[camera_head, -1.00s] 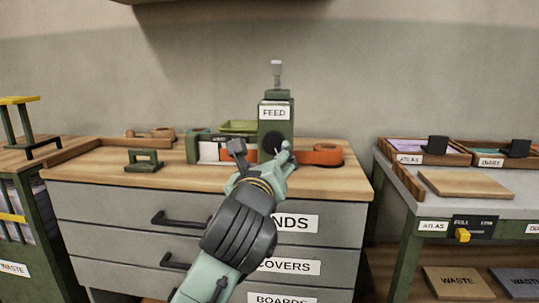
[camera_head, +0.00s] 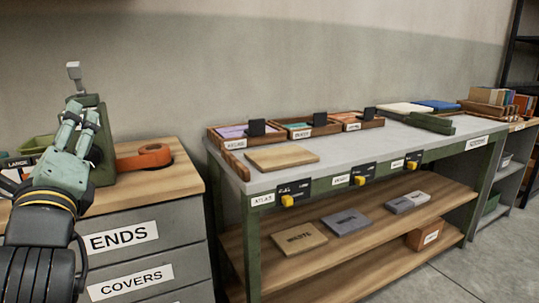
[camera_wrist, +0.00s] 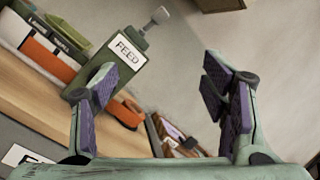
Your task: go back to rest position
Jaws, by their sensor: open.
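My gripper (camera_head: 80,128) is at the left of the head view, raised in front of the wooden-topped drawer cabinet (camera_head: 180,182). In the wrist view my gripper (camera_wrist: 165,100) has its two purple-padded fingers spread wide with nothing between them. Beyond the fingers stands the green box labelled FEED (camera_wrist: 108,62), with a grey knob on top. It is partly hidden behind my gripper in the head view (camera_head: 103,150). An orange ring-shaped thing (camera_head: 146,157) lies on the cabinet top beside the box.
A grey-topped green bench (camera_head: 345,155) stands at the right, with labelled wooden trays (camera_head: 290,128), a wooden board (camera_head: 281,158) and yellow-tabbed slots along its front. Its lower shelf holds blocks, one labelled WASTE (camera_head: 299,238). Open floor (camera_head: 470,275) shows at the lower right.

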